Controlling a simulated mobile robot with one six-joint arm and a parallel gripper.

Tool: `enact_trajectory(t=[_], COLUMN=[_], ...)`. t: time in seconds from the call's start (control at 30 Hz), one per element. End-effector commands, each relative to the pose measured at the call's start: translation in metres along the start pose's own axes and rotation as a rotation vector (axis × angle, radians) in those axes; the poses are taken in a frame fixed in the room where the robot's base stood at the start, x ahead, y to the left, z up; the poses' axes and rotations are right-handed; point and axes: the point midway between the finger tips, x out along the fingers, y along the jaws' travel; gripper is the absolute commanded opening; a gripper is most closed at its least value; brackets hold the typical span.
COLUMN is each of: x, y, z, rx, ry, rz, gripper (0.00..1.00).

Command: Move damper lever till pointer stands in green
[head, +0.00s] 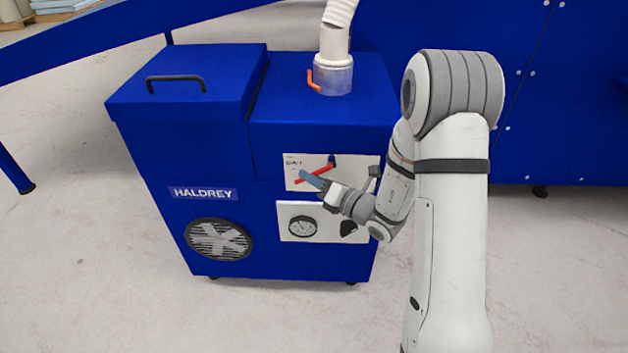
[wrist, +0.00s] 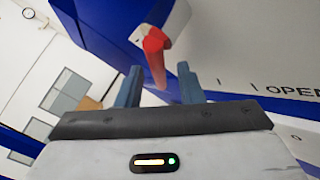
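A red lever (head: 318,172) slants across the upper white panel of the blue machine, its dark pivot at the upper right end. In the wrist view the red lever (wrist: 155,60) reaches down between my two blue-grey fingers. My gripper (head: 313,179) is at the lever's lower left part. In the wrist view my gripper (wrist: 159,80) is open, with a gap on each side of the lever. A round gauge (head: 302,226) sits on the lower white panel. Its pointer and any green zone are too small to read.
The blue machine (head: 165,240) has a fan grille (head: 219,240), a lid handle (head: 176,79) and a white hose (head: 337,28) on top with an orange handle (head: 314,80) at its collar. The word OPEN (wrist: 292,90) shows on the panel.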

Motion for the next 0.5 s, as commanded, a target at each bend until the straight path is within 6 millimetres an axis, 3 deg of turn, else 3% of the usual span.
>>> enact_trajectory(t=[0.2,0.5], x=[0.0001,-0.0004], y=[0.0000,-0.0003], z=[0.0002,0.0005], rx=[0.000,0.000], ry=[0.000,-0.001], rz=[0.000,-0.001], gripper=[0.33,0.09])
